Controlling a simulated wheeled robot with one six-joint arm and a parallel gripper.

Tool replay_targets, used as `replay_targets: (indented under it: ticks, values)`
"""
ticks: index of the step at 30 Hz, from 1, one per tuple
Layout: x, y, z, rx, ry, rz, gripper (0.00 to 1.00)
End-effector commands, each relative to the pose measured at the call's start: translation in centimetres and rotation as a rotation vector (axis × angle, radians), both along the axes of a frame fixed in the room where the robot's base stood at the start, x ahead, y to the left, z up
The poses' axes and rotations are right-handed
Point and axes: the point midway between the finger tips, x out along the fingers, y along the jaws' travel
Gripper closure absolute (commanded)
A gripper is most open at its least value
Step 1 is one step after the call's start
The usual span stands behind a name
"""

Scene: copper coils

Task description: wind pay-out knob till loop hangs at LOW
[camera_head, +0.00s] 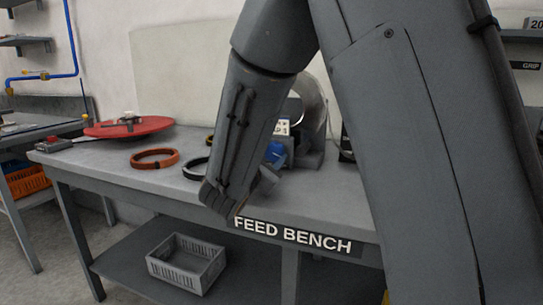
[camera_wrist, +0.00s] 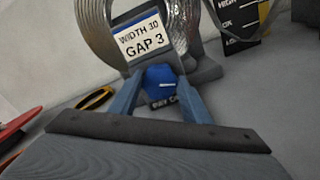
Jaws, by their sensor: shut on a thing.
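The blue pay-out knob (camera_wrist: 160,74) sits on the front of the feed unit, below a white plate (camera_wrist: 143,38) reading WIDTH 30, GAP 3. My gripper (camera_wrist: 160,84) has one finger on each side of the knob and is shut on it. In the head view the blue knob (camera_head: 275,153) shows just right of my arm, which hides the fingers. A dark and yellow gauge card (camera_wrist: 241,22) with HIGH and OK stands at the upper right of the wrist view.
Shiny round metal parts (camera_wrist: 104,22) rise behind the plate. On the feed bench (camera_head: 105,163) lie a red disc (camera_head: 128,127), an orange ring (camera_head: 154,159) and a black ring (camera_head: 193,170). A grey crate (camera_head: 186,263) is on the shelf below.

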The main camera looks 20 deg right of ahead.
Motion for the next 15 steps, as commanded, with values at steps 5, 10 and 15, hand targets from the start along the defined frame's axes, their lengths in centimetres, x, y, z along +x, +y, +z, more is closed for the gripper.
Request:
replay_targets:
  ticks: [5, 10, 15]
  values:
    - [-0.03, 0.03, -0.08, -0.001, 0.003, 0.001, 0.79]
    - [-0.02, 0.02, -0.06, -0.001, 0.002, 0.001, 0.38]
    - [-0.01, 0.0, -0.04, 0.0, 0.001, 0.001, 0.38]
